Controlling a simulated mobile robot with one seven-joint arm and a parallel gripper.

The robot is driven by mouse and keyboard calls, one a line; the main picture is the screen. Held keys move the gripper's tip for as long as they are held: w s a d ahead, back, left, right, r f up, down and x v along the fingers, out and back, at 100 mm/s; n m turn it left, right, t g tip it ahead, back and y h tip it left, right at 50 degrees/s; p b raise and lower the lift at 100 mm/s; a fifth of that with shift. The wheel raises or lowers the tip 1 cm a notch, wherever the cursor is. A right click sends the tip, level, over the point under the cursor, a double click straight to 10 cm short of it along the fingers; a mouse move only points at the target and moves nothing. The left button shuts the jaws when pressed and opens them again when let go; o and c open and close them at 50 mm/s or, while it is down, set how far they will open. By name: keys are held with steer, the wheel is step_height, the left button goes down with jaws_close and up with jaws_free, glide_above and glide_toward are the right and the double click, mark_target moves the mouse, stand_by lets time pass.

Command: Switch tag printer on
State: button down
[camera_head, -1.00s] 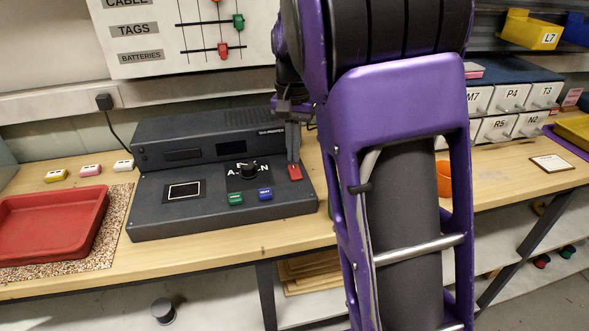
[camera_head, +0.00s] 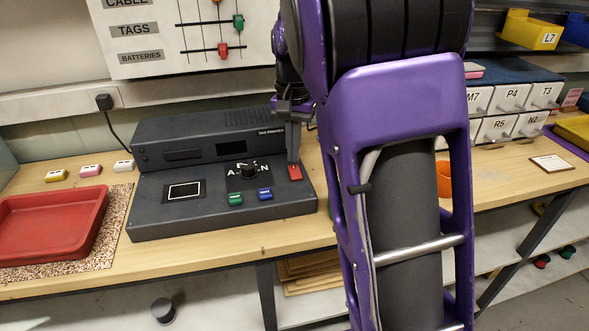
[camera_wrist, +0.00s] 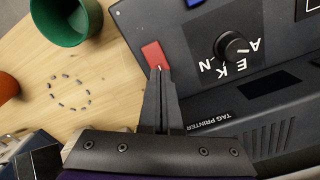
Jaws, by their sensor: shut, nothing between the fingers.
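The tag printer (camera_head: 200,215) is a dark grey sloped box on the bench, with a small screen, a black knob (camera_head: 247,171), a green button (camera_head: 235,199), a blue button (camera_head: 264,194) and a red switch (camera_head: 295,173) at its right end. My gripper (camera_head: 292,160) is shut and empty, its fingertips at the rear edge of the red switch. In the wrist view the fingertips (camera_wrist: 160,70) overlap the edge of the red switch (camera_wrist: 153,55); I cannot tell whether they press it. The printer's display looks dark.
A red tray (camera_head: 50,235) lies on a speckled mat at the left. A green cup (camera_wrist: 66,20) and an orange cup (camera_wrist: 7,87) stand on the bench beside the printer's switch end. Labelled drawers (camera_head: 510,98) stand at the right.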

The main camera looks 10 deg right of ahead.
mark_target(293, 167)
steer(key=shift+f, duration=1)
stand_by(0.7)
steer(key=shift+r, duration=0.1)
step_height(293, 167, up, 7)
steer(key=p, duration=0.6)
stand_by(0.4)
